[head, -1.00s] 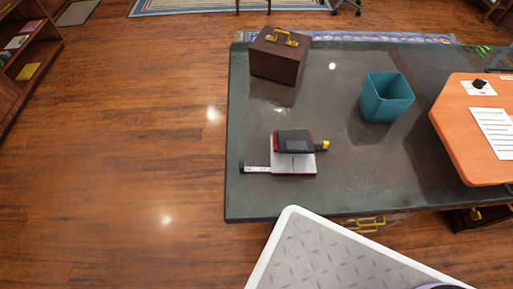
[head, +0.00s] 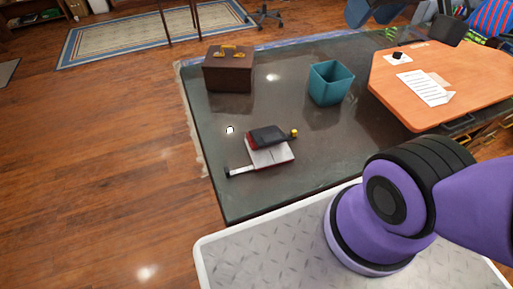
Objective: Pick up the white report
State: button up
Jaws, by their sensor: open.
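A white, flat, booklet-like item with a red edge (head: 272,156) lies on the dark green tabletop (head: 225,190). A dark device with red sides and a yellow end (head: 268,136) rests on top of it and hides part of it. A white strip with a black end (head: 241,171) sticks out at its left. A white printed sheet (head: 424,88) lies on the orange desktop at the right. I cannot tell for certain which of these is the white report. My gripper is not in view; only my purple arm links show at the lower right.
A brown case with gold handle (head: 228,72) and a teal open bin (head: 331,84) stand on the dark table. The orange desktop (head: 400,105) also bears a small black object on paper (head: 397,56). Open wood floor (head: 90,170) lies left.

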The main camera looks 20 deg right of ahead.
aim_at(424, 86)
jog(key=k+z, duration=0.1)
jog(key=z, duration=0.65)
jog(key=k+l+z, duration=0.1)
jog(key=z, duration=0.3)
jog(key=k+l+z, duration=0.1)
jog(key=z, duration=0.25)
jog(key=u, duration=1.5)
jog(key=z, duration=1.5)
